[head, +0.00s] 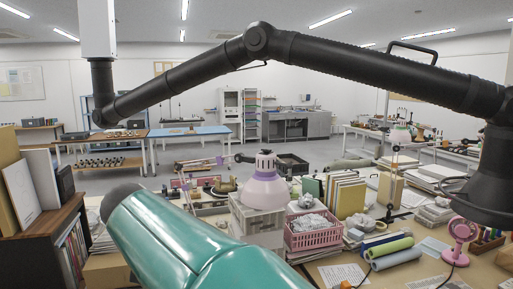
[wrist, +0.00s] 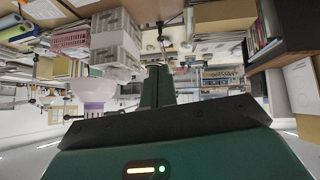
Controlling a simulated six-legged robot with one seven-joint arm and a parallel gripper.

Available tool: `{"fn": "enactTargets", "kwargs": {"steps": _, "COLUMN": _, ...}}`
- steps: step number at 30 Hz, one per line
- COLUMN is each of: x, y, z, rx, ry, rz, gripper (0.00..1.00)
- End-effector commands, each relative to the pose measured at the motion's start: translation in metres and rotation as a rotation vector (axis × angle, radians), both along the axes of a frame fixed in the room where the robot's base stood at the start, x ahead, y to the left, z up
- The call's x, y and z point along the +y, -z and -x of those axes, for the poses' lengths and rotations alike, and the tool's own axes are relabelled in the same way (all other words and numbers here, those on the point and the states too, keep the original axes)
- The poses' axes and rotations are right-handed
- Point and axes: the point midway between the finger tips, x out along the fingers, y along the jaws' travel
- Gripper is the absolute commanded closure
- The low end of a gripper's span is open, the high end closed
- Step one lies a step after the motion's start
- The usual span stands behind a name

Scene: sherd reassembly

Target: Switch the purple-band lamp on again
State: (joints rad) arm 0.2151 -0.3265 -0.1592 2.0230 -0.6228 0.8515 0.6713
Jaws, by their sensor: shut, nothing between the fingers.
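The purple-band lamp (head: 264,188) has a pale shade with a lilac band and stands in the middle of the head view, among boxes on the workbench. Its shade also shows upside down at the left of the wrist view (wrist: 93,92). I cannot tell whether it is lit, and no switch is clear. My gripper (wrist: 158,72) shows in the wrist view as dark green fingers shut together and empty. It points toward the bench clutter, apart from the lamp, which lies to its left in that view. The fingertips are not clear in the head view.
A black jointed extraction arm (head: 370,72) spans overhead, its hood at right. Grey boxes (head: 257,222) stand below the lamp, with a pink basket (head: 312,232) beside them. A dark bookcase (head: 45,235) stands left.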

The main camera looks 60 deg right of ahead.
Motion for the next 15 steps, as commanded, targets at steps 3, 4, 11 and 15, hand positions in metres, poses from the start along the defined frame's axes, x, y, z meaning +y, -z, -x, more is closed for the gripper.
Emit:
{"fn": "enactTargets", "kwargs": {"steps": 3, "x": -0.098, "y": -0.039, "z": -0.009, "rx": -0.083, "ry": 0.248, "rz": 0.134, "gripper": 1.0}}
{"fn": "enactTargets", "kwargs": {"steps": 4, "x": -0.122, "y": -0.048, "z": -0.008, "rx": -0.105, "ry": 0.305, "rz": 0.174, "gripper": 1.0}}
{"fn": "enactTargets", "kwargs": {"steps": 11, "x": -0.272, "y": -0.122, "z": 0.01, "rx": -0.277, "ry": 0.629, "rz": 0.5, "gripper": 1.0}}
{"fn": "enactTargets", "kwargs": {"steps": 15, "x": -0.319, "y": -0.152, "z": 0.021, "rx": -0.347, "ry": 0.707, "rz": 0.646, "gripper": 1.0}}
